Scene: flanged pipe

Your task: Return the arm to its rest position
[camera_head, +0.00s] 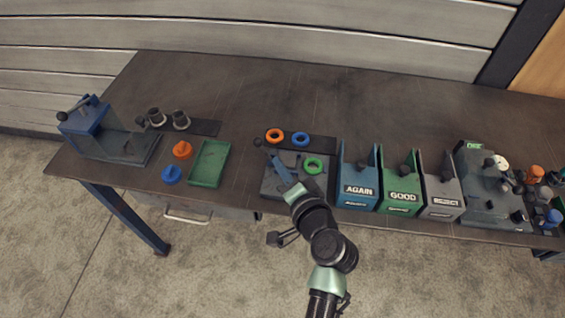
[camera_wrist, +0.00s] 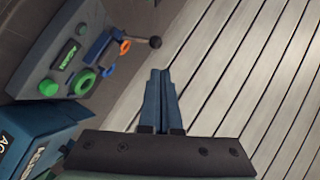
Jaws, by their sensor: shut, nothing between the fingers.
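My arm (camera_head: 328,245) reaches up from the bottom of the head view to the table's front edge. My gripper (camera_head: 272,155) is over the grey fixture (camera_head: 272,187) in the middle of the table. In the wrist view its two blue fingers (camera_wrist: 161,75) are together and nothing shows between them. The fixture with its green ring (camera_wrist: 84,82) is at the upper left of the wrist view, apart from the fingers. The green ring (camera_head: 313,165) lies at the fixture's right part in the head view.
Orange (camera_head: 275,135) and blue (camera_head: 300,139) rings lie behind the fixture. Blue AGAIN (camera_head: 358,200), green GOOD (camera_head: 400,205) and grey (camera_head: 442,205) bins stand to the right. A green tray (camera_head: 209,164) and a blue press-like device (camera_head: 88,120) are left. The table's back is clear.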

